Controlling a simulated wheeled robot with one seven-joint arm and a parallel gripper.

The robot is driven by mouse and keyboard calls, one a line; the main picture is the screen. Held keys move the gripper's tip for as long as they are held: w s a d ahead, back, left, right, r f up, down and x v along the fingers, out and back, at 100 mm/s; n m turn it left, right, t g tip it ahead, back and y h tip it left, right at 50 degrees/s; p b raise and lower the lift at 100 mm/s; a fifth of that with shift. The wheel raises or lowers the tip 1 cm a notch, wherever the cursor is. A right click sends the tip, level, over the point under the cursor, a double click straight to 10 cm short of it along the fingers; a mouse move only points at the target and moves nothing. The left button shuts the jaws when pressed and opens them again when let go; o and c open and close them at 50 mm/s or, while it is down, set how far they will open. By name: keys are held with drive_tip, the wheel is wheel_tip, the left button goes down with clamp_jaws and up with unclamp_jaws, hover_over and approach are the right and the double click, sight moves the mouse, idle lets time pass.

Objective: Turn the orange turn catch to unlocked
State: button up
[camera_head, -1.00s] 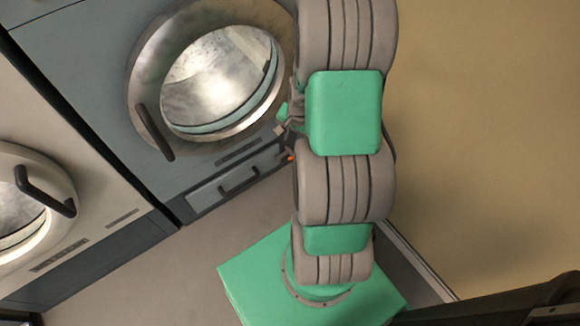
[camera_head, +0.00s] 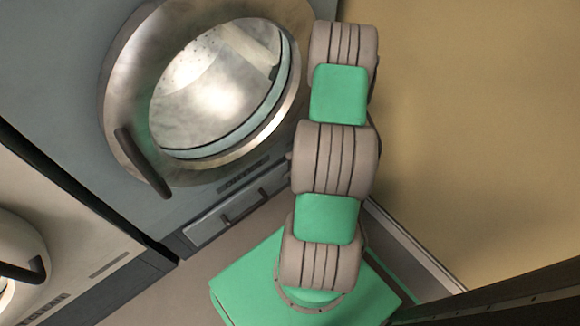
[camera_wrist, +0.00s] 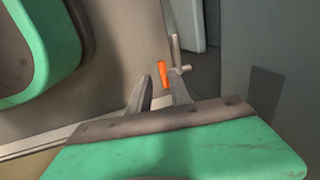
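The orange turn catch (camera_wrist: 163,74) shows in the wrist view as a small upright orange piece, just beyond my fingertips. My gripper (camera_wrist: 160,79) is open, with a clear gap between its two grey fingers. The catch appears in that gap, close to the right finger; I cannot tell whether they touch. A grey metal T-shaped piece (camera_wrist: 178,56) stands just right of the catch. In the head view my arm hides both my gripper and the catch.
In the head view a grey-blue machine has a round glass door (camera_head: 215,90) with a dark handle (camera_head: 142,163), and a drawer (camera_head: 228,214) below. Another machine's dark handle (camera_head: 24,271) shows at lower left. A tan wall (camera_head: 470,130) lies right of my arm.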

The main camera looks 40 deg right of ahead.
drive_tip(key=f+b, duration=0.1)
drive_tip(key=f, duration=0.1)
drive_tip(key=w+f+b, duration=0.1)
drive_tip(key=f, duration=0.2)
drive_tip(key=w+f+b, duration=0.1)
drive_tip(key=f, duration=0.1)
drive_tip(key=shift+a+f+b, duration=0.1)
drive_tip(key=shift+f+b, duration=0.25)
drive_tip(key=shift+b, duration=0.05)
drive_tip(key=shift+c, duration=0.3)
clamp_jaws()
drive_tip(key=shift+s, duration=0.1)
idle(0.5)
